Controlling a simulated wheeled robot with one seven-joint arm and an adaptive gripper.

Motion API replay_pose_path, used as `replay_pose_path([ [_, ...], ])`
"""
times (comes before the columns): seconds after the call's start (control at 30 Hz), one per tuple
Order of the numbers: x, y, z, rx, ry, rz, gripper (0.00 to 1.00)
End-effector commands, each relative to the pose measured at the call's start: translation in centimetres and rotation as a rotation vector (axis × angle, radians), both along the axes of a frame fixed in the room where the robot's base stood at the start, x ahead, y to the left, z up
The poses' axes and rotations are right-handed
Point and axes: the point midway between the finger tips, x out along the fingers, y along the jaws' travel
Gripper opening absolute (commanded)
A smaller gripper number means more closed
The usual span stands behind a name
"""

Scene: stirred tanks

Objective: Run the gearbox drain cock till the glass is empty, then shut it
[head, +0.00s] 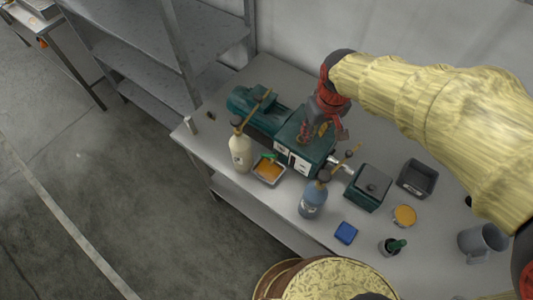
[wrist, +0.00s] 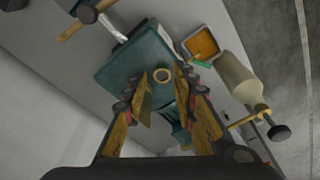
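The teal gearbox (head: 300,150) stands on the bench with its motor (head: 250,105) behind to the left; its top also fills the middle of the wrist view (wrist: 130,65). A small green lever, apparently the drain cock (head: 269,157), sits low at its front, over a metal tray (head: 258,178) of orange liquid. The lever also shows in the wrist view (wrist: 203,64), beside the tray. My gripper (head: 322,132) is above the gearbox, its fingers (wrist: 168,98) apart and empty, away from the lever. A brass ring (wrist: 162,74) shows between them. I cannot read the glass's level.
A cream bottle (head: 240,155) stands left of the tray and a blue bottle (head: 312,200) to its right, both near the front edge. A teal box (head: 368,188), black bin (head: 417,178), blue block (head: 346,232) and grey mug (head: 482,242) occupy the right. Shelving (head: 160,50) stands behind left.

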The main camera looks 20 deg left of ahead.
Motion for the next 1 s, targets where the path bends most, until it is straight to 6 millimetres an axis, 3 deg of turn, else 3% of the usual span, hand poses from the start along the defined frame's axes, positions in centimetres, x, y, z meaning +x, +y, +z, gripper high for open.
replay_pose_path([
  [0.03, -0.3, -2.1, 1.0, 0.014, -0.025, -0.047, 0.27],
  [0.2, -2.3, -8.1, 4.2, 0.051, -0.09, -0.194, 0.27],
  [0.4, -4.7, -12.3, 6.0, 0.076, -0.145, -0.304, 0.27],
  [0.87, -8.7, -17.5, 7.6, 0.094, -0.229, -0.418, 0.27],
  [1.0, -7.5, -16.8, 8.6, 0.071, -0.225, -0.323, 0.27],
])
